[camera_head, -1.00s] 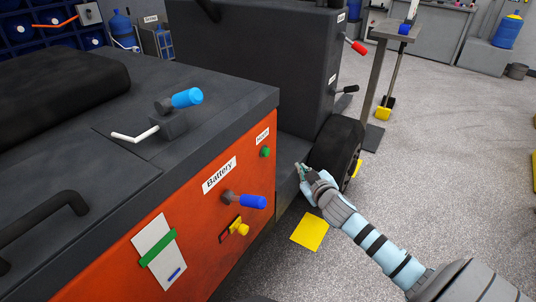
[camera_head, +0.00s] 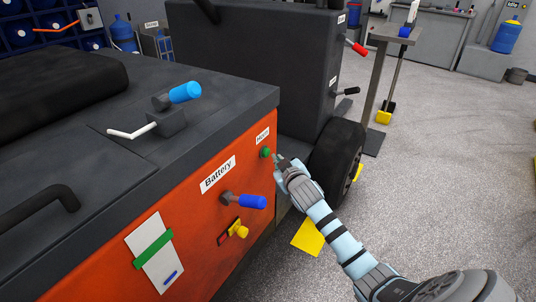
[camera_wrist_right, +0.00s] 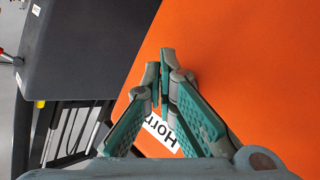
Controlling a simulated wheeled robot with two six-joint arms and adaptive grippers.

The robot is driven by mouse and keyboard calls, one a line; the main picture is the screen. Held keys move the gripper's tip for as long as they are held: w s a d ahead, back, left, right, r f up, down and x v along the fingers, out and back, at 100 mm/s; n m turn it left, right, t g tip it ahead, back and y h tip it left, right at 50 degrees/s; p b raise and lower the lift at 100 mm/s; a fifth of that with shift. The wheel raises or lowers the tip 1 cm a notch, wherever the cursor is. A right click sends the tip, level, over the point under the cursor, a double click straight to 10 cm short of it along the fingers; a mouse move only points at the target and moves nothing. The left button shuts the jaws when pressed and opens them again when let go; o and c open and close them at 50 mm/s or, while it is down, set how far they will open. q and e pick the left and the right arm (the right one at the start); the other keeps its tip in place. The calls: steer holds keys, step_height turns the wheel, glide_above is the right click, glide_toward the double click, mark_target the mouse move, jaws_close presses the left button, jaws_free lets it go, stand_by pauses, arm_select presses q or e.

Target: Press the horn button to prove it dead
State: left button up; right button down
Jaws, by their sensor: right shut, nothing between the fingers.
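The green horn button (camera_head: 265,152) sits on the orange side panel (camera_head: 190,245), just below the "Horn" label (camera_head: 262,135). My right gripper (camera_head: 277,158) is shut and empty, its fingertips just to the right of the button in the head view. I cannot tell whether they touch it. In the right wrist view the shut fingertips (camera_wrist_right: 163,62) point at the orange panel (camera_wrist_right: 235,70), with the "Horn" label (camera_wrist_right: 160,131) partly behind the fingers. The button does not show there and may be hidden by the fingers. My left gripper is not in view.
Below the button are the "Battery" label (camera_head: 218,174), a blue-handled knob (camera_head: 252,202) and a yellow knob (camera_head: 239,230). A black wheel (camera_head: 337,158) stands close beside my right gripper. The floor to the right (camera_head: 455,165) is open.

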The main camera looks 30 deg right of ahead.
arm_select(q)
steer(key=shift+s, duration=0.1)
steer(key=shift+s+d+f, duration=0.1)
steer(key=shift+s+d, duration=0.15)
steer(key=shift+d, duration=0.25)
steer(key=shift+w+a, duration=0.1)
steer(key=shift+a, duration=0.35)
arm_select(e)
steer(key=shift+w, duration=0.1)
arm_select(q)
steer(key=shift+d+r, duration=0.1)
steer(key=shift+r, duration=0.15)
arm_select(e)
steer(key=shift+w+a, duration=0.2)
steer(key=shift+w, duration=0.1)
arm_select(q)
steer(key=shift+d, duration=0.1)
